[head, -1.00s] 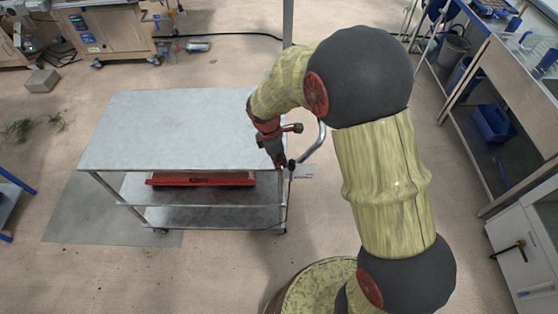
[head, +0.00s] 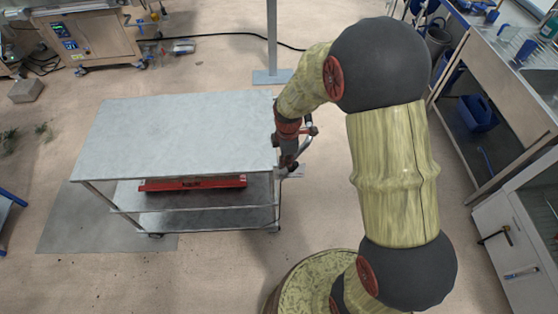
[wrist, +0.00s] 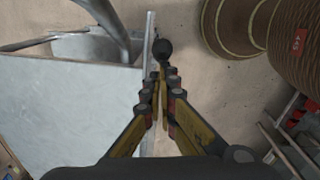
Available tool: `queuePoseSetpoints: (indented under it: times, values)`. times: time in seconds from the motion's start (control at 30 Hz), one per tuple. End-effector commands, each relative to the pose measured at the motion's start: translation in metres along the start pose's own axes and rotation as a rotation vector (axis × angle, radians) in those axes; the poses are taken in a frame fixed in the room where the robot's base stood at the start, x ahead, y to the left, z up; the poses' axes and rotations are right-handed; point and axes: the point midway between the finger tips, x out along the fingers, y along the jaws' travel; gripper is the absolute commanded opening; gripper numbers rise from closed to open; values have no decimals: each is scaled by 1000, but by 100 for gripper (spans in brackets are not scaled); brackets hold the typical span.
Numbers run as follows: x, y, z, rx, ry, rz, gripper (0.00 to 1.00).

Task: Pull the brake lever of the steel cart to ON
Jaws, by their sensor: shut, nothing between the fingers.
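The steel cart (head: 180,122) stands left of my arm, with a flat grey top and lower shelves. My gripper (head: 288,168) points down just off the cart's right end; it is shut and empty. In the wrist view its fingertips (wrist: 160,72) meet beside the cart's edge. A dark round knob (wrist: 162,46), apparently the brake lever's, shows just beyond the fingertips; I cannot tell whether they touch it. The lever's lower part and its ON mark cannot be made out. The cart's curved push handle (head: 309,125) is partly hidden behind my gripper.
A red tray (head: 195,184) lies on the cart's shelf. A grey post (head: 271,40) on a base plate stands behind the cart. A bench with shelves (head: 490,120) lines the right side. The floor in front of the cart is clear.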

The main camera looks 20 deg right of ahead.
Motion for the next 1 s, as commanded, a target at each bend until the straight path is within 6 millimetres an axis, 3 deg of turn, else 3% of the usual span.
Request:
queuePoseSetpoints:
  times: [0.17,0.7,1.0]
  values:
    - [4,-2,15,8,30,5,0]
    - [26,-9,59,24,386,63,0]
    - [38,-13,78,16,377,59,0]
